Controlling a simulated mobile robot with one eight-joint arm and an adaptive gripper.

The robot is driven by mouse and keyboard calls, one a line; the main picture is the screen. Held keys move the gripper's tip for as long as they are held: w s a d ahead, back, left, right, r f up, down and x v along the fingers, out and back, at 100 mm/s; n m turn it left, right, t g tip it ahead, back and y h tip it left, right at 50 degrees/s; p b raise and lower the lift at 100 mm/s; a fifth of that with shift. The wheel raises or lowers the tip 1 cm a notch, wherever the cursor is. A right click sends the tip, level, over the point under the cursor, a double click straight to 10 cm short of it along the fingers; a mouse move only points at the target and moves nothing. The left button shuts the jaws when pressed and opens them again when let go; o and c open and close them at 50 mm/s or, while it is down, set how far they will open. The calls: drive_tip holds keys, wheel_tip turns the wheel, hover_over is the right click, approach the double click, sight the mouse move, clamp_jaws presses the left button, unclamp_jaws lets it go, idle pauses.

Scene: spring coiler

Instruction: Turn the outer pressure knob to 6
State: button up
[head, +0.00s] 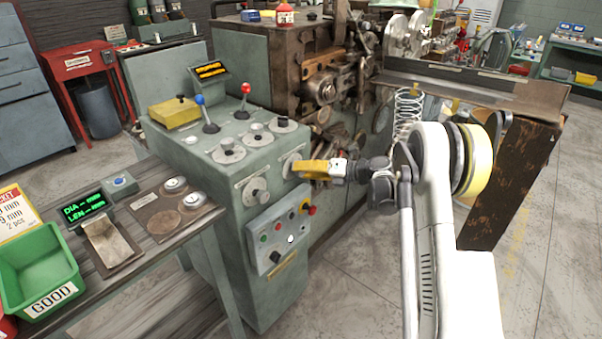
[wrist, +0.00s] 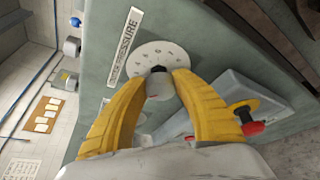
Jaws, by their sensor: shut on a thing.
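The outer pressure knob (wrist: 158,70) is on the side face of the green control console. A round white dial plate (wrist: 160,52) with numbers sits behind it, beside a label (wrist: 125,47) on which "PRESSURE" can be read. My gripper (wrist: 160,84) has its yellow fingers closed around the knob, which is mostly hidden between the fingertips. In the head view my gripper (head: 299,166) reaches the console's right side from the right, and the dial (head: 291,165) shows just behind the fingertips. I cannot tell which number the knob points at.
Another knob (head: 256,191) is to the left on the same console. Below is a button panel (head: 278,237) with a red button (head: 311,210) close under my gripper. Levers and dials stand on the console top (head: 240,150). The spring machine (head: 270,60) is behind.

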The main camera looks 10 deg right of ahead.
drive_tip(key=m+y+b, duration=0.1)
drive_tip(key=m+y, duration=0.1)
drive_tip(key=m, duration=0.2)
drive_tip(key=shift+f, duration=0.15)
drive_tip(key=m+y, duration=0.1)
drive_tip(key=m, duration=0.1)
drive_tip(key=m+t+y, duration=0.1)
drive_tip(key=m, duration=0.2)
drive_tip(key=shift+m, duration=0.3)
drive_tip(key=m+t, duration=0.1)
drive_tip(key=m, duration=0.2)
drive_tip(key=m+t, duration=0.1)
drive_tip(key=m, duration=0.2)
drive_tip(key=shift+t+y, duration=0.3)
drive_tip(key=m+t, duration=0.1)
drive_tip(key=m, duration=0.2)
drive_tip(key=m+t+h, duration=0.1)
drive_tip(key=m+t, duration=0.1)
drive_tip(key=m, duration=0.2)
drive_tip(key=shift+a, duration=0.1)
drive_tip(key=shift+m, duration=0.3)
drive_tip(key=o, duration=1.2)
drive_tip(key=shift+f, duration=0.1)
